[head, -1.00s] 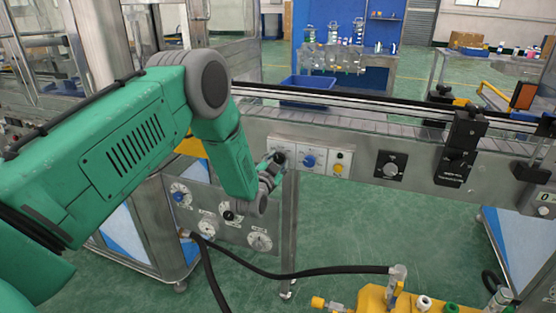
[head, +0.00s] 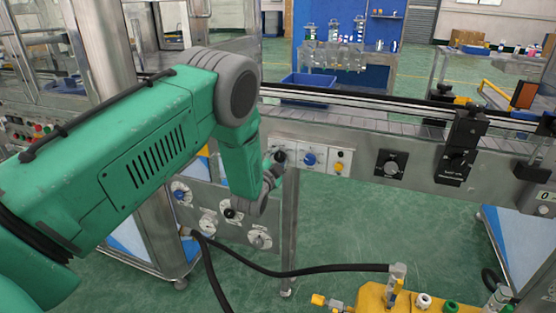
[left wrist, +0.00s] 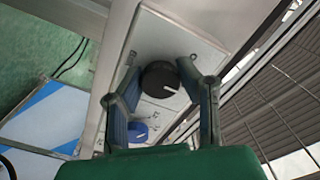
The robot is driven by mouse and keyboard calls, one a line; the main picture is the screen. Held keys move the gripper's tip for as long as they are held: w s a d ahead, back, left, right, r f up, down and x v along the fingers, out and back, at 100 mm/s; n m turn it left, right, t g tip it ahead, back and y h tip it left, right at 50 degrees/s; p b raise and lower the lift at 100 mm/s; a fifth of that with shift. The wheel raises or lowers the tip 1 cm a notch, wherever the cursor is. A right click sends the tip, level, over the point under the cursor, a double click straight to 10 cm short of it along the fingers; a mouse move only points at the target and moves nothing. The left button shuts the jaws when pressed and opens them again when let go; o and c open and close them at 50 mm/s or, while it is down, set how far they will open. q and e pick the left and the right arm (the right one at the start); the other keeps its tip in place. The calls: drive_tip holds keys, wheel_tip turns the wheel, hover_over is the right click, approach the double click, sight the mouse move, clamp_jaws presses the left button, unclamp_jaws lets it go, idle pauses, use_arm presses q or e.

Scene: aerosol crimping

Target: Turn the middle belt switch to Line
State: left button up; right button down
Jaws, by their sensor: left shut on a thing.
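A row of three switches sits on pale plates on the front of the conveyor rail: a black knob (head: 280,156), a blue knob (head: 309,159) and a yellow one (head: 339,167). The labels are too small to read. My left gripper (head: 273,163) is at the black knob, the leftmost of the row. In the left wrist view, my left gripper (left wrist: 158,78) has its fingers on both sides of the black knob (left wrist: 160,80), shut on it. The knob's white mark points right in that view. The blue knob (left wrist: 138,132) shows closer to the palm. My right gripper is not in view.
A black dial (head: 391,165) sits on the rail further right. Below the rail, a panel (head: 221,226) with several dials stands close to my left forearm. A black hose (head: 300,275) crosses to a yellow fixture (head: 375,299) at the lower right.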

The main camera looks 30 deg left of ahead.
use_arm(q)
drive_tip(key=shift+d, duration=0.25)
drive_tip(key=o, duration=1.2)
drive_tip(key=shift+c, duration=0.2)
drive_tip(key=shift+d, duration=0.1)
drive_tip(key=v, duration=1.2)
drive_tip(key=shift+f, duration=0.1)
